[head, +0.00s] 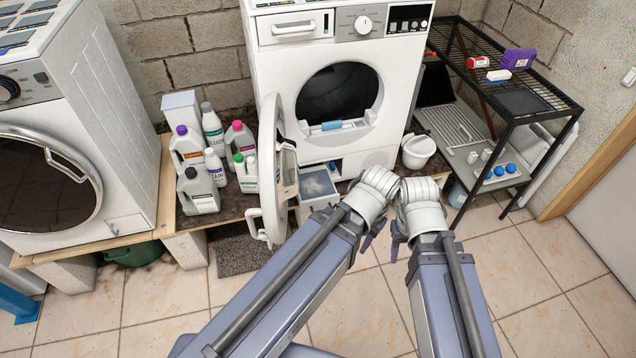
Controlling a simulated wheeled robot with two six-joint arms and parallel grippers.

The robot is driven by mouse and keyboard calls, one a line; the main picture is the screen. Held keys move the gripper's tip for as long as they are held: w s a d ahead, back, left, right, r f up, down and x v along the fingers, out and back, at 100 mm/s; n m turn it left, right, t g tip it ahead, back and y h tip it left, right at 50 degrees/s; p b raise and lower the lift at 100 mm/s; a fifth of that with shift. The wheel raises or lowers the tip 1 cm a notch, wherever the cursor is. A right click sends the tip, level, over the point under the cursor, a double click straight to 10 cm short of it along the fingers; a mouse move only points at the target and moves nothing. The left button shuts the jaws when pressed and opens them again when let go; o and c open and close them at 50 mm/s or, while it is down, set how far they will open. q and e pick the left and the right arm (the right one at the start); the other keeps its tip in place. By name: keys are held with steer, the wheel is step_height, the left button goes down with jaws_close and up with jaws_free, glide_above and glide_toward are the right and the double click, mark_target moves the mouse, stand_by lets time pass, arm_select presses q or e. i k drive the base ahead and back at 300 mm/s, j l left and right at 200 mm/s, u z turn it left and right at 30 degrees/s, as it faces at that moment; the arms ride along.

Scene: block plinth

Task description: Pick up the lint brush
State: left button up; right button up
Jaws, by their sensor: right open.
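A narrow blue item with a pale handle, which looks like the lint brush (332,125), lies in the lower lip of the middle machine's round opening. It is too small to be sure of its kind. My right gripper (396,246) points down in front of the machine, low and to the right of this item and well apart from it. It is largely hidden behind its own wrist. My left gripper (366,243) is close beside it on the left, with only a purple finger showing. I see nothing held in either gripper.
The middle machine's door (273,170) stands open to the left. Several bottles (200,190) stand left of it. A white bucket (418,151) is at its right. A black rack (548,92) holds a red item (478,62), a white-and-blue item (498,75) and a purple container (518,59).

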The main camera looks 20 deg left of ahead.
mark_target(501, 77)
steer(key=i+l, duration=0.2)
steer(key=i, duration=0.35)
steer(key=i+l, duration=0.25)
steer(key=i, duration=0.25)
steer(key=i+l, duration=0.2)
steer(key=i, duration=0.35)
steer(key=i+l, duration=0.25)
steer(key=i, duration=0.25)
steer(key=i+l, duration=0.2)
steer(key=i, duration=0.35)
